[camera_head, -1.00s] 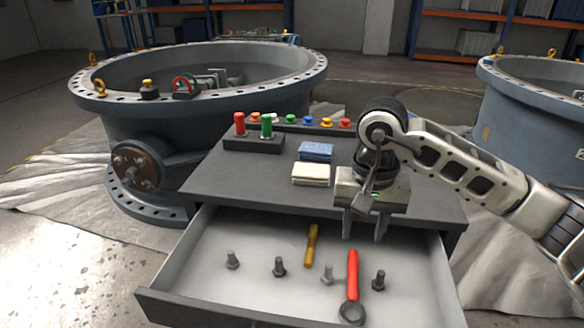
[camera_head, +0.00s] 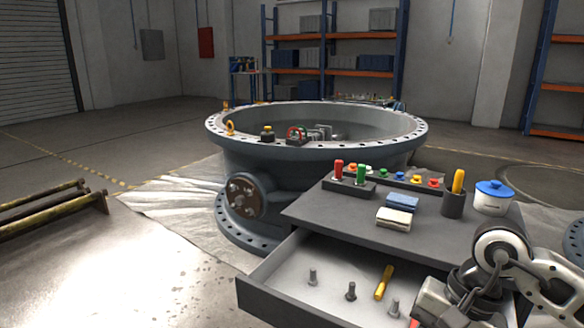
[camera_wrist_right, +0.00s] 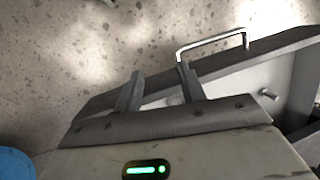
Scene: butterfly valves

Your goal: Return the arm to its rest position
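My right arm (camera_head: 505,250) comes in from the lower right of the head view, beside the workbench's right front. Its gripper body is cut off by the bottom edge there, and the fingertips are out of that view. In the right wrist view the two fingers of my right gripper (camera_wrist_right: 158,82) stand apart with nothing between them. Beyond them are the open drawer's front (camera_wrist_right: 225,65) with its metal handle (camera_wrist_right: 210,42) and bare floor. My left gripper is in neither view.
The open drawer (camera_head: 300,312) holds several bolts and a yellow-handled tool (camera_head: 383,283); a red tool is mostly hidden. The bench top (camera_head: 330,212) carries cloths (camera_head: 397,212), coloured buttons, a cup and a blue-lidded pot (camera_head: 493,196). A large flanged valve (camera_head: 300,165) stands behind.

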